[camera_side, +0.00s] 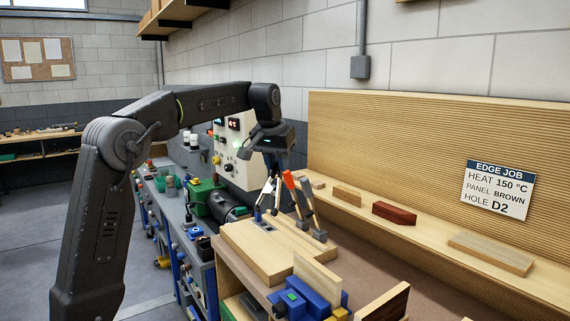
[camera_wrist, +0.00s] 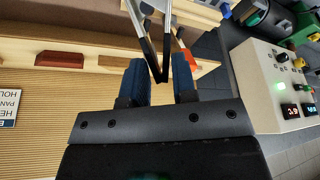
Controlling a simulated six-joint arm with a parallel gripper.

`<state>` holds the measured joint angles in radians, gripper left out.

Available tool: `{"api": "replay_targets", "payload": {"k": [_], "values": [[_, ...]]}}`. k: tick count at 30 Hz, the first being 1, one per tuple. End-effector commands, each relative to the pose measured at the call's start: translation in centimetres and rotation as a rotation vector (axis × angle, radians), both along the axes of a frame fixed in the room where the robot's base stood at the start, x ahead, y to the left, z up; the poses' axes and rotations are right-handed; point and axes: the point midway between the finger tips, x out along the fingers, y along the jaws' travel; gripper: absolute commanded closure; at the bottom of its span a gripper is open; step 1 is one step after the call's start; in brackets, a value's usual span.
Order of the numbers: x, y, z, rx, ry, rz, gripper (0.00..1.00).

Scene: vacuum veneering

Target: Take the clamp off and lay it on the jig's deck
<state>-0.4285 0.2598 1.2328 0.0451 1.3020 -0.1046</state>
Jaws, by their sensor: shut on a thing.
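My gripper (camera_side: 271,178) points down over the pale wooden board (camera_side: 248,250) on the bench. It is shut on a V-shaped clamp (camera_side: 267,197) with dark and light legs, which hangs below the fingers, its lower ends close to the board. In the wrist view, the clamp (camera_wrist: 163,60) shows between the two blue fingers, its legs spreading away from them. Whether its ends touch the board is too small to tell. Which surface is the jig's deck is not clear.
A blue vise (camera_side: 308,292) is in front. A green machine (camera_side: 203,196) and a control box (camera_side: 236,152) stand behind. Wood blocks lie on the right shelf.

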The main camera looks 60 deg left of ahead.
Motion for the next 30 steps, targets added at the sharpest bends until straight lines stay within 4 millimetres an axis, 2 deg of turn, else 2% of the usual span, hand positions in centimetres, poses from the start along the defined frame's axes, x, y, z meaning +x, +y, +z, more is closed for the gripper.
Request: {"api": "replay_targets", "payload": {"k": [8,16,24,30], "values": [[-0.9,3.4,-0.1,-0.150,0.132,0.632,1.00],[-2.5,6.9,0.1,-0.408,0.167,1.278,1.00],[-4.4,10.2,0.5,-0.701,0.052,1.849,1.00],[-5.6,12.1,0.7,-0.863,-0.084,2.146,1.00]]}}
